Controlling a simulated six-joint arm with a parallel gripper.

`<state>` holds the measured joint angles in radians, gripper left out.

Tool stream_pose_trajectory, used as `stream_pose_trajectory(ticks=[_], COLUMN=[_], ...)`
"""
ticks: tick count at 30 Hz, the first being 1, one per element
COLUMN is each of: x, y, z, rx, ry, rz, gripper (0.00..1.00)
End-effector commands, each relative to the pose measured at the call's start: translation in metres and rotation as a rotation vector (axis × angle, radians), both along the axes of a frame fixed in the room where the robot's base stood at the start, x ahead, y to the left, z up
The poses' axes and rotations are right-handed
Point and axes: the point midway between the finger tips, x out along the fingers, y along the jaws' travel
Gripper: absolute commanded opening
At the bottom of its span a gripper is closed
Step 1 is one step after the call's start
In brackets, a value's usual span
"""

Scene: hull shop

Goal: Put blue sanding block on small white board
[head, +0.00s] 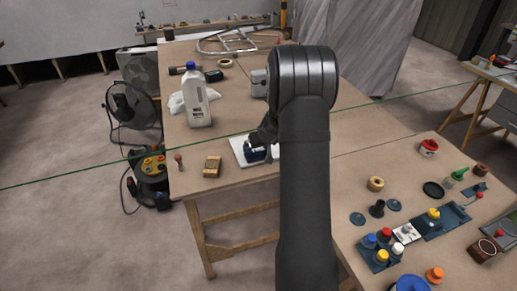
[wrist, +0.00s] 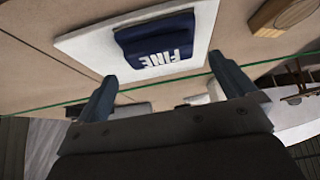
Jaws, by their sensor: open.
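The blue sanding block (head: 256,154), marked FINE, lies on the small white board (head: 238,147) on the far table. In the wrist view the block (wrist: 157,42) rests flat within the board (wrist: 82,42), whose rim shows around it. My gripper (head: 265,136) is over the board's area, and my arm hides the board's right part in the head view. In the wrist view my gripper (wrist: 164,68) is open, with its two fingers apart and nothing held between them. The block appears beyond the fingertips; I cannot tell the exact gap.
A wooden block (head: 212,166) and a small brush (head: 179,161) lie left of the board. A white jug (head: 196,102) stands behind it beside a white cloth (head: 176,105). A thin green line (head: 80,172) crosses the scene. The right table (head: 345,165) holds several jars and caps.

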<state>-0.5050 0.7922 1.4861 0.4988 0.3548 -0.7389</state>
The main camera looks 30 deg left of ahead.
Motion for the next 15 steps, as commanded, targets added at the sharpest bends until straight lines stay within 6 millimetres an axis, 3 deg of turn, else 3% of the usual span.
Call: stream_pose_trajectory(ticks=[7, 15], x=[-0.015, -0.024], y=[-0.017, -0.025], z=[0.036, 0.054], rx=[0.001, 0.001], ry=[-0.002, -0.001], rz=[-0.001, 0.000], gripper=[1.00, 1.00])
